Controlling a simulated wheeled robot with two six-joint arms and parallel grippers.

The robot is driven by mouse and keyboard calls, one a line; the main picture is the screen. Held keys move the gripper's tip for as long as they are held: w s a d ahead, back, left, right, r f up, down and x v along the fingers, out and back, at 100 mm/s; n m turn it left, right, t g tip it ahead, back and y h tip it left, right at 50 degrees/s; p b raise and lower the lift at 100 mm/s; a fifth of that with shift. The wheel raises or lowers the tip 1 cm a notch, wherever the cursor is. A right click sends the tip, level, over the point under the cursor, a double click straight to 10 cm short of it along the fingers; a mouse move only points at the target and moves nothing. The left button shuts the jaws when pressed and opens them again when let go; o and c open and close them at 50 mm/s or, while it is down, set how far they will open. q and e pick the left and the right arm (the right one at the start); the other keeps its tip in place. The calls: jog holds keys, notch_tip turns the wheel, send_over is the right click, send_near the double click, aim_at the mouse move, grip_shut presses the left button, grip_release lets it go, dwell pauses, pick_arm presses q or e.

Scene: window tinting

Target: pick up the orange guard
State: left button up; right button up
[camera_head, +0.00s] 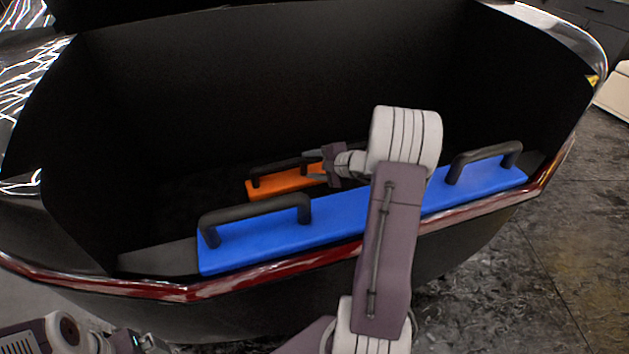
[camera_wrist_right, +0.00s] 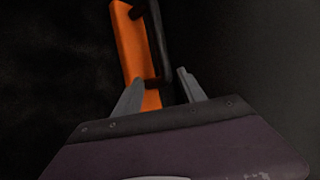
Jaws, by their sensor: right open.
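The orange guard (camera_head: 287,183) is a flat bar with a black handle. It lies inside the dark boot, behind the blue guard. My right gripper (camera_head: 314,166) reaches over the blue guard to the orange guard's right end and hides part of it. In the right wrist view, the orange guard (camera_wrist_right: 130,45) runs up from the open fingers (camera_wrist_right: 160,86). Its black handle (camera_wrist_right: 158,40) lies ahead, in line with the gap between them. I cannot tell whether the fingers touch it. Part of my left arm shows at the bottom left of the head view; its fingers are not clear.
A long blue guard (camera_head: 265,243) with two black handles lies along the boot's front sill (camera_head: 150,290), below my right arm. Dark boot walls (camera_head: 260,80) enclose the back and sides. The floor right of the car is clear.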

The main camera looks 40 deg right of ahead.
aim_at(296, 162)
jog(key=b+x, duration=0.1)
jog(key=x, duration=0.5)
jog(key=b+x, duration=0.1)
jog(key=x, duration=0.2)
jog(key=shift+w+r+b, duration=0.25)
jog(key=shift+r+b, duration=0.05)
jog(key=shift+r, duration=0.05)
jog(key=shift+c, duration=0.3)
grip_shut()
jog(key=shift+r, duration=0.1)
dwell(0.6)
